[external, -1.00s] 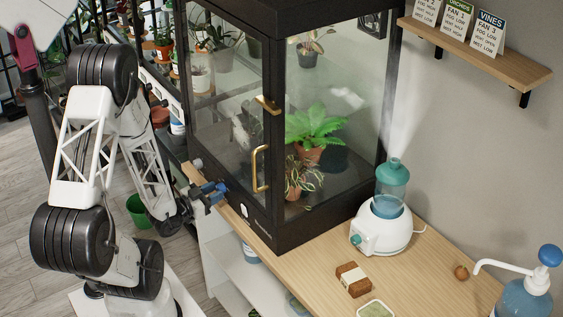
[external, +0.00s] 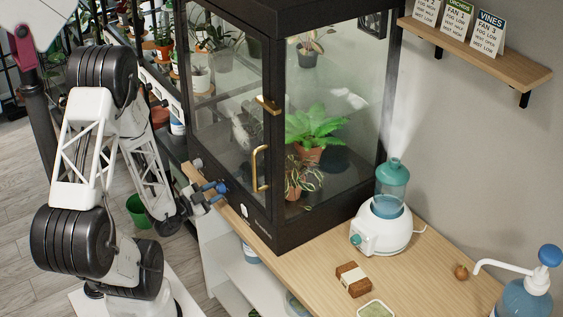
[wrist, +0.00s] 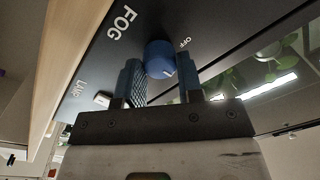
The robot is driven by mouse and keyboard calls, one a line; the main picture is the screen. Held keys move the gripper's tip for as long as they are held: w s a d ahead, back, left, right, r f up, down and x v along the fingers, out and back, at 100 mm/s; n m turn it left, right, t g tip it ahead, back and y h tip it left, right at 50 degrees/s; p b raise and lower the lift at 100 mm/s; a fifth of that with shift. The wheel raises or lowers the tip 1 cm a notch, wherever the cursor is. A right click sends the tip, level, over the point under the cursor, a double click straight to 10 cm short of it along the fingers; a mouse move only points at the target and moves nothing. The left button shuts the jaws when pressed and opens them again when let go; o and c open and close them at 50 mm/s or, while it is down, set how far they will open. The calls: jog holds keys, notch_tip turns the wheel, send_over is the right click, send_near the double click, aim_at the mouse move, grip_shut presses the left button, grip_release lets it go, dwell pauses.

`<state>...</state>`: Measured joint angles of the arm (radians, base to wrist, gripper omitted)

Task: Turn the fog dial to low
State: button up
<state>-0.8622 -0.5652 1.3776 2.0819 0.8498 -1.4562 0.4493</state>
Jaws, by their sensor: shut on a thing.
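The fog dial is a round blue knob (wrist: 160,58) on the dark front panel (wrist: 92,48) of the glass plant cabinet, near the printed word FOG. A small white mark shows on its lower right edge in the wrist view, and the OFF label is to its upper right. No low label is readable. My gripper (wrist: 161,85) is shut on the dial, one blue finger on each side. In the external view my gripper (external: 217,190) is at the cabinet's lower front left, and the dial cannot be clearly told from the blue fingertips.
A white lamp switch (wrist: 102,99) is left of the fingers. The gold door handle (external: 257,168) is to the gripper's right. A white and teal fogger (external: 380,232), a brown block (external: 353,279) and a pump bottle (external: 528,297) stand on the wooden bench (external: 310,262).

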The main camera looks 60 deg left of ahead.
jog(key=o, duration=0.9)
jog(key=shift+o, duration=0.2)
jog(key=shift+s, duration=0.2)
jog(key=s, duration=0.7)
jog(key=shift+s+f, duration=0.15)
jog(key=shift+f, duration=0.05)
jog(key=shift+d, duration=0.1)
dwell(0.6)
